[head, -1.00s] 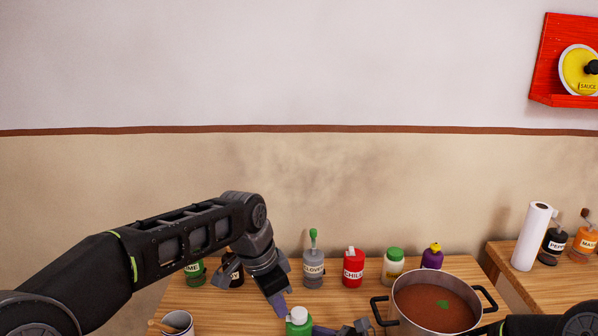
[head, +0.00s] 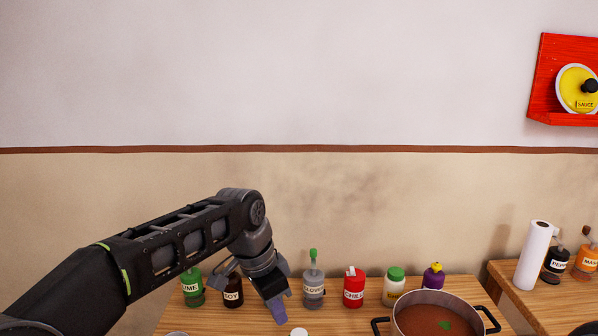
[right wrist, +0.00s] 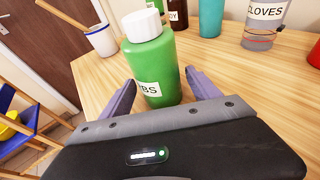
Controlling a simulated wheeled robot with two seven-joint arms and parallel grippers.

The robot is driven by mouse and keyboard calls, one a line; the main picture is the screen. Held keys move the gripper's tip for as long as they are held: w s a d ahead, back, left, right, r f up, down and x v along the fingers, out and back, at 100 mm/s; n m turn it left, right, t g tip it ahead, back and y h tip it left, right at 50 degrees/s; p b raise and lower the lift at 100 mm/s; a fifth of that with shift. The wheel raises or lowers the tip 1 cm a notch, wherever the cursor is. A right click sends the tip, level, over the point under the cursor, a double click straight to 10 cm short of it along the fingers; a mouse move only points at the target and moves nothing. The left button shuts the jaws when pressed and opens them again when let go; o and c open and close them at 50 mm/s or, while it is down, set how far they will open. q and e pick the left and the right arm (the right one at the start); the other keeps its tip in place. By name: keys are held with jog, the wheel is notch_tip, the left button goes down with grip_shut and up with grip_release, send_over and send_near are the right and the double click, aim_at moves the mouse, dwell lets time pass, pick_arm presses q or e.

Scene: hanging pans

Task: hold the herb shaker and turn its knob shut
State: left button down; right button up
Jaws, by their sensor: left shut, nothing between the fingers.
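The herb shaker (right wrist: 153,65) is a green bottle with a white knob (right wrist: 142,25) and a label partly reading "BS"; it stands upright on the wooden table in the right wrist view. In the head view only its white top (head: 299,332) shows at the bottom edge. My right gripper (right wrist: 160,90) is open, one finger on each side of the shaker's body, with a gap at the right finger; the head view does not show it. My left gripper (head: 279,314) is shut and empty, pointing down just left of the white top, apart from it in the picture.
Behind stand a green lime bottle (head: 192,288), soy bottle (head: 232,291), cloves bottle (head: 313,286), red chilli bottle (head: 354,289), green-capped jar (head: 394,287) and purple bottle (head: 432,277). A soup pot (head: 400,322) is at right. A teal container (right wrist: 210,18) stands behind the shaker.

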jog(key=shift+o, duration=0.4)
jog(key=v, duration=1.2)
jog(key=shift+r, duration=0.1)
jog(key=shift+s, duration=0.1)
